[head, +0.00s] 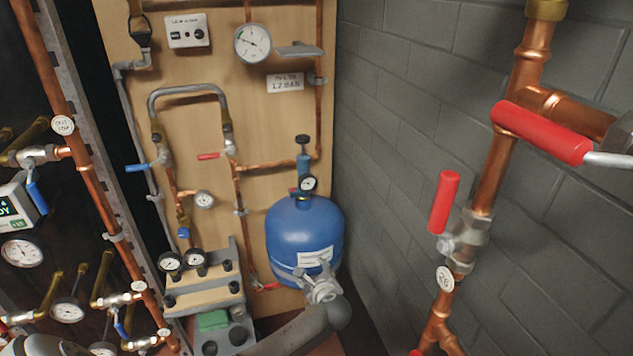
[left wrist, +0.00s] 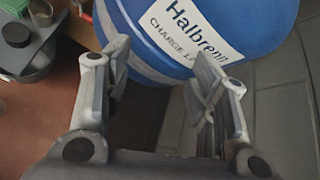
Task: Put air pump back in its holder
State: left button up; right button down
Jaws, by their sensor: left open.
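The air pump seems to be the slim blue cylinder (head: 303,163) with a black handle, upright just above or behind the blue tank (head: 290,235); its lower end is hidden. A small grey bracket (head: 298,50) sticks out of the wooden board higher up; I cannot tell whether it is the holder. My left gripper (head: 322,278) is in front of the tank's lower right side. In the left wrist view my left gripper (left wrist: 160,82) is open, with nothing between its fingers, and the tank (left wrist: 135,45) with its white label is just beyond them. My right gripper is not in view.
A grey stepped rack (head: 232,262) stands left of the tank. Copper pipes with a red-handled valve (head: 443,202) rise at the right, near a grey block wall (head: 400,130). Pipes and gauges crowd the left. A dial gauge (head: 252,42) is on the board.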

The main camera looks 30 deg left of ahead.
pick_arm(q)
jog(key=w+r, duration=0.1)
jog(key=r, duration=0.3)
jog(key=w+a+r+m+t+y, duration=0.1)
jog(key=w+r, duration=0.1)
jog(key=r, duration=0.1)
jog(key=w+r+m+y, duration=0.1)
jog(key=r, duration=0.3)
jog(key=shift+w+a+r, duration=0.3)
jog(key=shift+a, duration=0.1)
jog(key=m+t+y, duration=0.1)
jog(key=m+y, duration=0.2)
jog(key=y, duration=0.1)
send_near(305, 166)
jog(key=b+x, duration=0.4)
jog(key=x, duration=0.2)
jog(key=shift+f, duration=0.15)
jog(key=x, duration=0.3)
jog(key=shift+w, duration=0.1)
jog(key=shift+x, duration=1)
jog(key=shift+r, duration=0.25)
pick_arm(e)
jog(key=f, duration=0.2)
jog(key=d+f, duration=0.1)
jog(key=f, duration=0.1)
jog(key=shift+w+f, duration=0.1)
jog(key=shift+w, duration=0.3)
